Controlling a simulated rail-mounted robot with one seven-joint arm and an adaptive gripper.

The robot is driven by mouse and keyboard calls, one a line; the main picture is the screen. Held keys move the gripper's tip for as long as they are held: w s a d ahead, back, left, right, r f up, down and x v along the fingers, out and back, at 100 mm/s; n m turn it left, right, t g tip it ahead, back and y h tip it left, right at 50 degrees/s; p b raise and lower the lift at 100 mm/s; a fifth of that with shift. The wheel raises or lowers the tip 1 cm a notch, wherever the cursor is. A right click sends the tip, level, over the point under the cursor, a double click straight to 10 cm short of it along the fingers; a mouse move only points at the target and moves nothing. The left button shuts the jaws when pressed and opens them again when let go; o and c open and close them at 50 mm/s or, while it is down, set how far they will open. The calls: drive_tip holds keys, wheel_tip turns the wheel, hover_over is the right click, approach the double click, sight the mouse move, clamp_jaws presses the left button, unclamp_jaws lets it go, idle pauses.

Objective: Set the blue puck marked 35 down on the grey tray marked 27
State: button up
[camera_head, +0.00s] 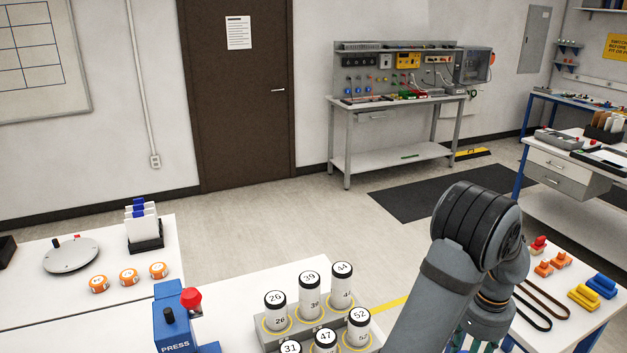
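I see neither the blue puck marked 35 nor the grey tray marked 27 in the head view. My arm rises from the bottom edge, bends at a large dark elbow and drops again to the right of the numbered cylinders. Only dark upper parts of what looks like my gripper (484,345) show at the bottom edge. Its fingertips are cut off, so I cannot tell whether it is open or holds anything.
White cylinders marked 26, 39, 44 and others stand in a grey rack (296,332). A blue press (172,322) with a red knob is left of it. Several orange pucks (128,277) and a round grey plate (71,255) lie on the left table. Orange and yellow parts lie at right.

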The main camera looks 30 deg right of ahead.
drive_tip(key=w+a+r+n, duration=0.2)
drive_tip(key=w+a+n, duration=0.1)
drive_tip(key=w+a, duration=0.6)
drive_tip(key=w+a+r+n, duration=0.35)
drive_tip(key=w+a, duration=0.35)
drive_tip(key=a, duration=0.4)
drive_tip(key=s+a+r+n+b, duration=0.1)
drive_tip(key=s+a+n, duration=0.1)
drive_tip(key=a+n, duration=1)
drive_tip(key=a, duration=0.9)
drive_tip(key=shift+s+r, duration=0.15)
drive_tip(key=shift+r, duration=0.05)
